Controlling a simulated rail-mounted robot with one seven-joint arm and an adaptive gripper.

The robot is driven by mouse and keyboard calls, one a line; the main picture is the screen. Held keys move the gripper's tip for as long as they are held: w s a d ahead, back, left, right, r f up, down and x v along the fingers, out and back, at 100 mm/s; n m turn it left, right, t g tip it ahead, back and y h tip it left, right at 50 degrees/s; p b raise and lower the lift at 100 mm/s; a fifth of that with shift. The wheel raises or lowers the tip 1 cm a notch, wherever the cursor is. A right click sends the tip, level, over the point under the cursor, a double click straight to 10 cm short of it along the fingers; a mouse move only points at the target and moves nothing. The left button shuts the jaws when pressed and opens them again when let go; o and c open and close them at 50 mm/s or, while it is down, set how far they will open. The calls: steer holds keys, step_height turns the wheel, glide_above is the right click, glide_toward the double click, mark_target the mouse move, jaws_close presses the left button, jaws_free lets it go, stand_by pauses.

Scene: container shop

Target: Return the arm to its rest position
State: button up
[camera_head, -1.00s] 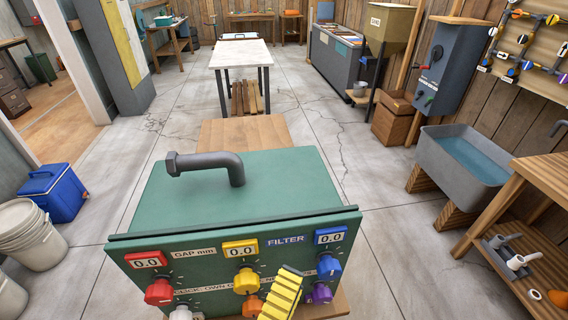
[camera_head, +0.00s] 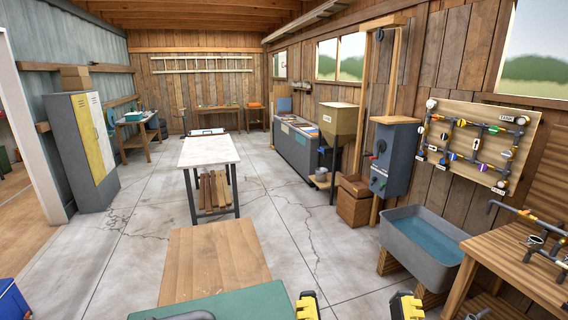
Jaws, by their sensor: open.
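My gripper (camera_head: 357,306) shows at the bottom edge, right of centre. Only the tips of its two yellow-and-black fingers are in view, spread wide apart with nothing between them. The green top of the control box (camera_head: 240,305) shows at the bottom, left of the fingers. Its front panel and knobs are below the frame.
A wooden table top (camera_head: 214,262) lies beyond the green box. Further back stands a white-topped table (camera_head: 208,152). A grey sink (camera_head: 422,250), a wooden bench (camera_head: 525,262) and a blue-grey wall box (camera_head: 393,158) line the right. A blue cooler (camera_head: 12,302) is at lower left. Floor between is clear.

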step_height(320, 180, up, 24)
steer(key=p, duration=2)
steer(key=shift+p, duration=0.3)
